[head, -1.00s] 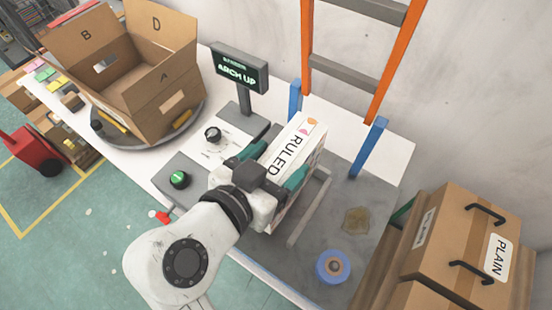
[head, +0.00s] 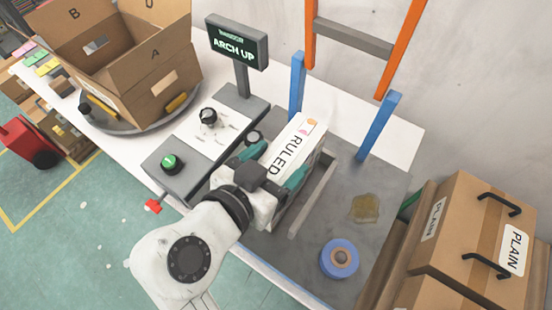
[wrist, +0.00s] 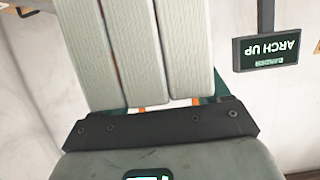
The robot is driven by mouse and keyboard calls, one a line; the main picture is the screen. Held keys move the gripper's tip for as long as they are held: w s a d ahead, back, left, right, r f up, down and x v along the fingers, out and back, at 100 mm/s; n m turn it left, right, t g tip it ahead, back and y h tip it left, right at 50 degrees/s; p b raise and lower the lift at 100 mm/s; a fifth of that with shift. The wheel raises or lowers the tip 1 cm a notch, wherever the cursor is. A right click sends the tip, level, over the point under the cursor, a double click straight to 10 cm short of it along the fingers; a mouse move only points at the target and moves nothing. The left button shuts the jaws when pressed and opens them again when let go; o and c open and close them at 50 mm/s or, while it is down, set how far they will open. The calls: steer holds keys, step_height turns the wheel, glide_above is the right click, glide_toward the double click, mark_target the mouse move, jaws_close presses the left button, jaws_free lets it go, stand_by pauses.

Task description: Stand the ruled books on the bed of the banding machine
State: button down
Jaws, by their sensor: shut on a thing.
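The white books labelled RULED (head: 290,145) are held at the machine bed in the head view, spine label facing up. My gripper (head: 268,178) is shut on them, its teal pads on either side. In the wrist view the books (wrist: 150,50) show as several thick page blocks side by side above the dark gripper bar (wrist: 160,125). The grey bed of the banding machine (head: 385,180) lies under and to the right of the books, with a pale rail beside them. I cannot tell whether the books touch the bed.
The banding machine's screen (head: 237,42) reads ARCH UP. Two blue posts (head: 380,125) stand behind the bed. A blue tape roll (head: 340,258) and a brownish patch (head: 365,208) lie on the bed. A PLAIN carton (head: 480,235) is at right, an open carton (head: 120,65) at left.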

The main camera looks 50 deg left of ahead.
steer(key=shift+f, duration=0.1)
stand_by(0.3)
steer(key=shift+c, duration=1.5)
jaws_free()
steer(key=shift+o, duration=1.4)
steer(key=shift+f, duration=0.25)
steer(key=b+v, duration=0.1)
steer(key=v, duration=1)
steer(key=shift+r, duration=0.1)
